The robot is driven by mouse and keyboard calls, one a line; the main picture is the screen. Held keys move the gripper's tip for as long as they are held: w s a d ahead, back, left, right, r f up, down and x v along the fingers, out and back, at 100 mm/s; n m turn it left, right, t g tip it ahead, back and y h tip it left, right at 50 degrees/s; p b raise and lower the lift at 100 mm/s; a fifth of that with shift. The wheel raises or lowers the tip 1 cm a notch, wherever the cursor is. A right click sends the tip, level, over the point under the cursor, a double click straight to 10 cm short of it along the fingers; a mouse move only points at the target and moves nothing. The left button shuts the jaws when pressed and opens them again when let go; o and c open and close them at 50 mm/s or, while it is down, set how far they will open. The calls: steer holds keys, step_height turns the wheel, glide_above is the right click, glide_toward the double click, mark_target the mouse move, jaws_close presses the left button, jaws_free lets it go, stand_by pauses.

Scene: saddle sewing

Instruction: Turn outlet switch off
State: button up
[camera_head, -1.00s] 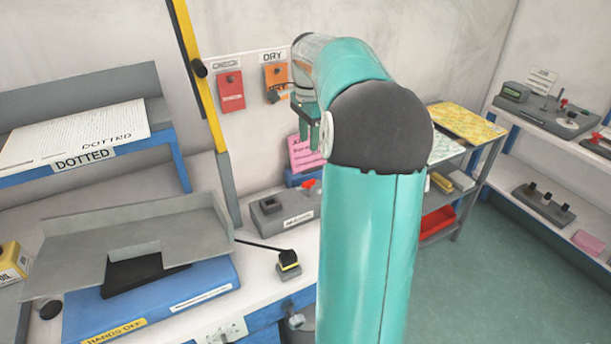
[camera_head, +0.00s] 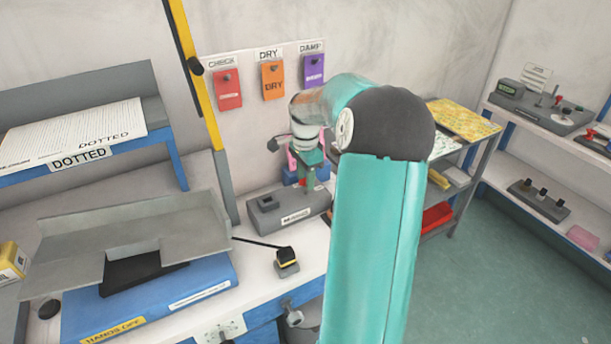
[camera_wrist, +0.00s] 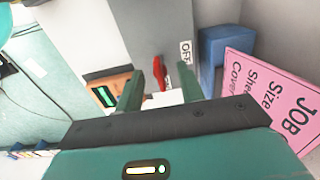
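A red lever (camera_wrist: 158,72) stands on a grey box (camera_wrist: 160,35) in the wrist view, beside a white label reading OFF (camera_wrist: 186,53). The grey box also shows on the bench in the head view (camera_head: 268,204). My gripper (camera_wrist: 162,88) is open and empty, its two green fingers apart, with the lever between and beyond their tips. I cannot tell whether either finger touches the lever. In the head view my gripper (camera_head: 309,184) points down at the right part of the box, and my arm hides part of that area.
A pink job card (camera_wrist: 270,95) and a blue block (camera_wrist: 214,48) stand close to the right in the wrist view. Red, orange and purple tags (camera_head: 314,70) hang behind.

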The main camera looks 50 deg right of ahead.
jaws_close()
steer(key=shift+n, duration=0.5)
steer(key=n, duration=0.3)
steer(key=shift+n, duration=0.3)
steer(key=n, duration=1.3)
steer(key=shift+n, duration=0.3)
